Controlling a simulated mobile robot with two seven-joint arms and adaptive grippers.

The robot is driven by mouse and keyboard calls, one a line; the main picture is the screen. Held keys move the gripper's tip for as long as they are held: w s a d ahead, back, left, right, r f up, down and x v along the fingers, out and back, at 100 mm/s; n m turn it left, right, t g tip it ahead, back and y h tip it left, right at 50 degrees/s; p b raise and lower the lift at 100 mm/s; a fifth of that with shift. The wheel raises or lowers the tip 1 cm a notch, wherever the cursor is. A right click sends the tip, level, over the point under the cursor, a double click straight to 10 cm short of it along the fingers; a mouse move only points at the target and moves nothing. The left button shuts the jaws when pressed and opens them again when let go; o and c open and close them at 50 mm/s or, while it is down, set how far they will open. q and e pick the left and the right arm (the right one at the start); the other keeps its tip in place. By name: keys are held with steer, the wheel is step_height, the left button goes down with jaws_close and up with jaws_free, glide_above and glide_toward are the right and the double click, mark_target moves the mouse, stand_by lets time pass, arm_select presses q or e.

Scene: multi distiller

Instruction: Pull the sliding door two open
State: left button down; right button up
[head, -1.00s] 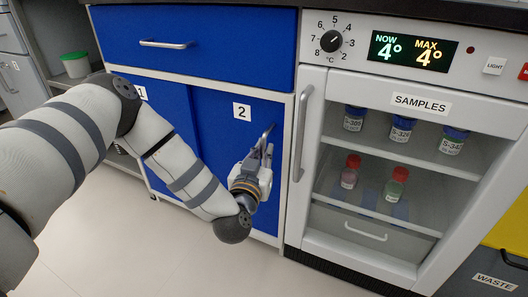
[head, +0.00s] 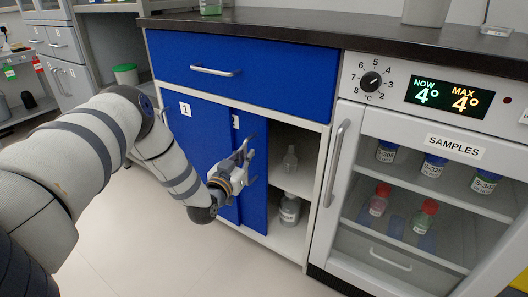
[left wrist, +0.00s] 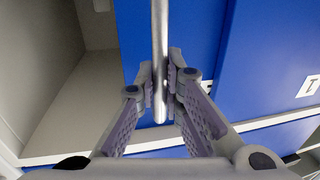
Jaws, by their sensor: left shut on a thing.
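Sliding door two (head: 256,200) is the blue panel with the partly hidden number label, below the blue drawer. It stands part way open, shifted left behind or over door one (head: 200,128), with a gap on its right. Its silver bar handle (left wrist: 160,50) runs upright in the left wrist view. My left gripper (head: 243,155) is shut on this handle, with one finger on each side of the bar in the left wrist view (left wrist: 161,95). My right gripper is not in view.
The open gap shows a shelf (head: 292,180) with a clear bottle (head: 290,158) and a lower jar (head: 290,208). The samples fridge (head: 335,200) stands shut to the right. A blue drawer (head: 260,75) is above. The floor in front is clear.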

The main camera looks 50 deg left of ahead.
arm_select(q)
steer(key=shift+s+a, duration=0.2)
steer(key=shift+a, duration=0.55)
steer(key=shift+s+a, duration=0.2)
steer(key=shift+a, duration=0.55)
steer(key=c, duration=1.7)
jaws_free()
steer(key=shift+s+d, duration=0.1)
steer(key=v, duration=1.1)
steer(key=shift+s+d, duration=0.15)
steer(key=shift+s, duration=0.2)
